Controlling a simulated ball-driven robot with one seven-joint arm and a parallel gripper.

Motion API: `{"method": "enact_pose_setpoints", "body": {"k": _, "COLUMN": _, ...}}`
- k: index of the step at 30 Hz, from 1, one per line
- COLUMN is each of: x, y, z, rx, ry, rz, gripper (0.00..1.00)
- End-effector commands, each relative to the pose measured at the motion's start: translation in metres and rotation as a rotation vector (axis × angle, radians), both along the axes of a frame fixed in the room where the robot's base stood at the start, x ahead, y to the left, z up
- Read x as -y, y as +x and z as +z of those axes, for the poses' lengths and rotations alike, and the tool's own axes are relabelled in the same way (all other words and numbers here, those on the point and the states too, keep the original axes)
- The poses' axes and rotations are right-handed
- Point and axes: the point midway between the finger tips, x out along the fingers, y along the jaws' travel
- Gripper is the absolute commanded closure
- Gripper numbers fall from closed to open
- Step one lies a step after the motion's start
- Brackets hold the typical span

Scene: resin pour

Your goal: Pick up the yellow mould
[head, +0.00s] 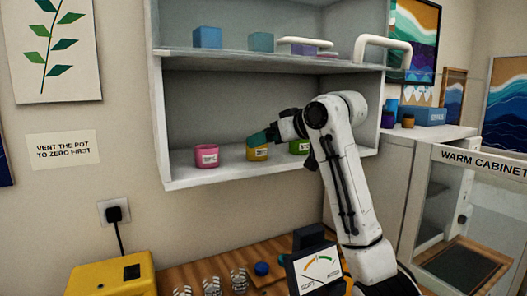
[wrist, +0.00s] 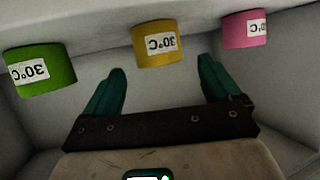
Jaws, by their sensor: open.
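The yellow mould (head: 257,154) stands on the lower shelf between a pink mould (head: 207,156) and a green mould (head: 299,147). My gripper (head: 260,137) has teal fingers and shows at the yellow mould's top edge, covering a little of it. In the wrist view my gripper (wrist: 162,76) is open and empty, its fingers spread. The yellow mould (wrist: 155,43) appears there upside down, above the gap between the fingertips, not between the fingers. Its white label reads 30°C. The green mould (wrist: 40,70) and pink mould (wrist: 244,29) stand at either side.
The upper shelf (head: 240,57) above my arm holds a blue box (head: 207,37), a teal box (head: 261,42) and white-handled items. A gauge (head: 317,271) and small jars stand on the wooden bench below. The warm cabinet (head: 470,210) is at right.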

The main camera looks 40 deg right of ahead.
Motion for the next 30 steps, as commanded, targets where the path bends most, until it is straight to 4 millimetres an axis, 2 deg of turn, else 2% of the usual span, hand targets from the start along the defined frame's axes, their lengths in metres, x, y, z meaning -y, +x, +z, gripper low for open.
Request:
{"method": "enact_pose_setpoints", "body": {"k": 3, "x": 0.000, "y": 0.013, "z": -0.005, "rx": -0.001, "ry": 0.001, "rz": 0.000, "gripper": 0.10}}
{"method": "enact_pose_setpoints", "body": {"k": 10, "x": 0.000, "y": 0.028, "z": -0.010, "rx": 0.000, "ry": 0.002, "rz": -0.001, "gripper": 0.10}}
{"method": "enact_pose_setpoints", "body": {"k": 18, "x": -0.002, "y": 0.061, "z": -0.023, "rx": 0.000, "ry": 0.003, "rz": -0.001, "gripper": 0.10}}
{"method": "enact_pose_setpoints", "body": {"k": 27, "x": -0.002, "y": 0.067, "z": -0.026, "rx": 0.003, "ry": 0.002, "rz": -0.002, "gripper": 0.10}}
{"method": "enact_pose_setpoints", "body": {"k": 30, "x": -0.002, "y": 0.066, "z": -0.026, "rx": 0.003, "ry": 0.002, "rz": -0.001, "gripper": 0.17}}
